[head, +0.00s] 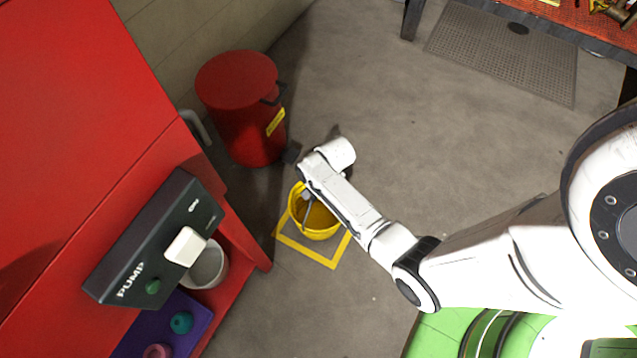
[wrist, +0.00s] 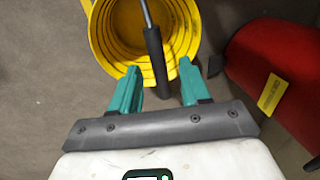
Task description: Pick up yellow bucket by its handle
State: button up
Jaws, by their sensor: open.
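The yellow bucket (head: 318,232) stands on the floor inside a yellow marked square, partly hidden by my arm in the head view. In the wrist view the bucket (wrist: 185,35) lies just ahead of my gripper, its open mouth facing the camera. Its wire handle has a dark grip (wrist: 155,62), which crosses the near rim. My gripper (wrist: 159,68) is open, with teal fingers on either side of the grip's near end in the picture. I see no contact; the depth between fingers and grip cannot be told. In the head view the fingers are not clearly visible.
A red lidded bin (head: 240,110) stands close to the bucket. A red cabinet with a pump switch box (head: 160,240) and a shelf holding a white bucket (head: 208,268) is at left. Open floor (head: 420,150) lies to the right, with a workbench at top right.

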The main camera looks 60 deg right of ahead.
jog(key=f, duration=0.1)
jog(key=f+b, duration=0.1)
jog(key=f, duration=0.1)
jog(key=shift+w+f, duration=0.3)
jog(key=shift+a, duration=0.1)
grip_shut()
